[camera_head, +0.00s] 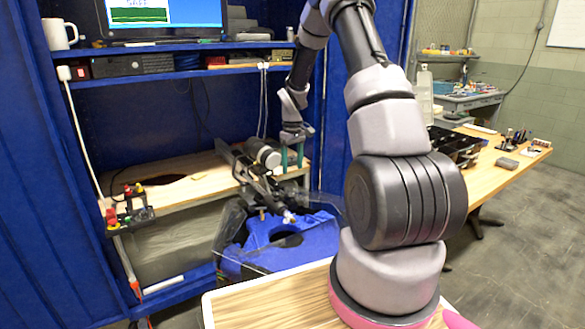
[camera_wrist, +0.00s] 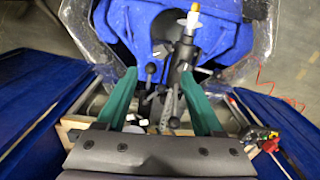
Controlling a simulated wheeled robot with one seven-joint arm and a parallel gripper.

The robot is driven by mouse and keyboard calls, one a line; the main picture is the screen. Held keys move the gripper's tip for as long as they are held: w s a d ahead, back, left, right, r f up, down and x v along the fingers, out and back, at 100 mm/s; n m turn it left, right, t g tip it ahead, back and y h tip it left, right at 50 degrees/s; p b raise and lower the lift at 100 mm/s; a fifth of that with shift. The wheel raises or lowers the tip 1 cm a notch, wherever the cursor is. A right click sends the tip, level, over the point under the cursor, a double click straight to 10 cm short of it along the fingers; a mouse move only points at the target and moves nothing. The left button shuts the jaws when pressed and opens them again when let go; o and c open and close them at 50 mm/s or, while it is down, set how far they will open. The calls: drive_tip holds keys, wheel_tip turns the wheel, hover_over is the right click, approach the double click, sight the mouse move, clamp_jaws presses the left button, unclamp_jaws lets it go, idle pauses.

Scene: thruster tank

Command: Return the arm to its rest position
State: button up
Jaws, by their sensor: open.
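My gripper (camera_wrist: 163,100) shows its two green fingers spread apart in the wrist view, with nothing held between them. In the head view my gripper (camera_head: 291,160) points down near the right end of the wooden bench shelf. A dark cylindrical thruster assembly (camera_head: 262,152) lies just left of and in front of it. In the wrist view the black assembly (camera_wrist: 183,60) with a white and orange tip lies ahead of the fingers, over a blue part. I cannot tell whether the fingers touch it. My arm rises on the right of the head view and bends over toward the bench.
A clear-walled tank with a blue body (camera_head: 310,240) stands below the shelf. A blue cabinet (camera_head: 30,180) encloses the bench, with an upper shelf (camera_head: 190,71) close to my arm. A red and yellow control block (camera_head: 128,205) sits at the bench's left. A wooden table (camera_head: 500,165) stands right.

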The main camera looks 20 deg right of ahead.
drive_tip(key=s+a+r+m+t, duration=0.25)
drive_tip(key=s+r, duration=0.35)
drive_tip(key=r, duration=0.6)
drive_tip(key=s+a+r+m+t, duration=0.1)
drive_tip(key=s+a+r, duration=0.35)
drive_tip(key=r, duration=0.75)
drive_tip(key=s+a+r+m+t+y, duration=0.1)
drive_tip(key=s+r, duration=0.3)
drive_tip(key=s, duration=0.6)
drive_tip(key=s+a+r+m+t+y, duration=0.1)
drive_tip(key=s+r, duration=0.4)
drive_tip(key=s, duration=0.6)
drive_tip(key=shift+s+a+r+m+t, duration=0.25)
drive_tip(key=shift+a+m+t, duration=0.3)
drive_tip(key=shift+m+t, duration=0.3)
